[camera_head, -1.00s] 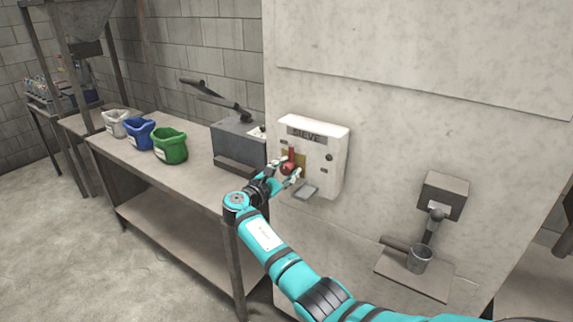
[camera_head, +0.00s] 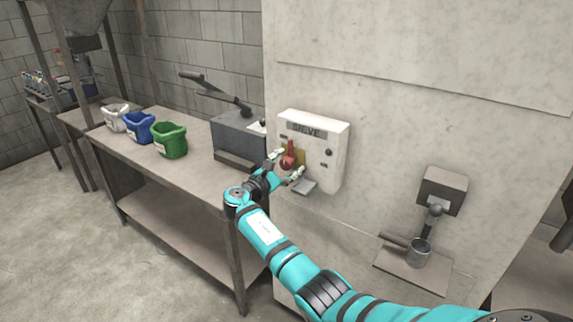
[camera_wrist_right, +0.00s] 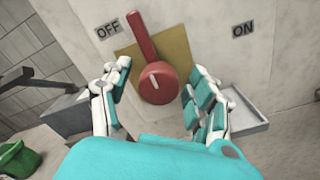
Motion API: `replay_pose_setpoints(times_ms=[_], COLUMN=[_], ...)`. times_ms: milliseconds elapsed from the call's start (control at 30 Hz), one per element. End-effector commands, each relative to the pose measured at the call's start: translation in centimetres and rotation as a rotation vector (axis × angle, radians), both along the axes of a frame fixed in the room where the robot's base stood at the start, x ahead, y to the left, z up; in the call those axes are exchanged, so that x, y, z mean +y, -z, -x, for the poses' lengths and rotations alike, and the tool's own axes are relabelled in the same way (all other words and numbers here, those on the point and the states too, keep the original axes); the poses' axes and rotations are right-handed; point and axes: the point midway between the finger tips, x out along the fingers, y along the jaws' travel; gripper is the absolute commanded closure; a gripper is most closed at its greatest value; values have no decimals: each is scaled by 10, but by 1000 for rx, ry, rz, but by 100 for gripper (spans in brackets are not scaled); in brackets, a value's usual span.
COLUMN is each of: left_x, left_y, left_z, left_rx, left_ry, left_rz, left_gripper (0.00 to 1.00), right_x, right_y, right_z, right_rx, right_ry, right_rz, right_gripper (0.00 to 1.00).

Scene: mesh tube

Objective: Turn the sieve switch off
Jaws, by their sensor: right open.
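The sieve switch box (camera_head: 331,158) is a pale box marked SIEVE on the pale wall panel. Its red switch (camera_head: 289,158) has a round knob and a lever on a yellow plate. In the right wrist view the red switch (camera_wrist_right: 158,82) has its lever pointing up and leaning left, nearer the OFF label (camera_wrist_right: 108,30) than the ON label (camera_wrist_right: 243,29). My right gripper (camera_head: 287,163) is open in front of the switch. In the wrist view its fingers (camera_wrist_right: 158,92) stand on either side of the knob, with visible gaps. My left gripper is out of view.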

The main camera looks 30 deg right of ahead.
Motion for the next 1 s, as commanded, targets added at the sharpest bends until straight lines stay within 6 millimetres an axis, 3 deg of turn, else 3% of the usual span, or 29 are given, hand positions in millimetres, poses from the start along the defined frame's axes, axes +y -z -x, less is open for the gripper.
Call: replay_pose_setpoints(times_ms=[233, 700, 1000], left_x=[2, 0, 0], left_y=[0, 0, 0], left_z=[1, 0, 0], left_rx=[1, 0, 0], left_ry=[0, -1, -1], left_rz=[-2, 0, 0], left_gripper=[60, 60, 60], right_x=[9, 93, 111], right_y=[0, 1, 0], right_z=[3, 38, 46], right_rx=[-1, 0, 0], right_ry=[-2, -2, 0], right_rz=[0, -3, 0], right_gripper=[39, 39, 39])
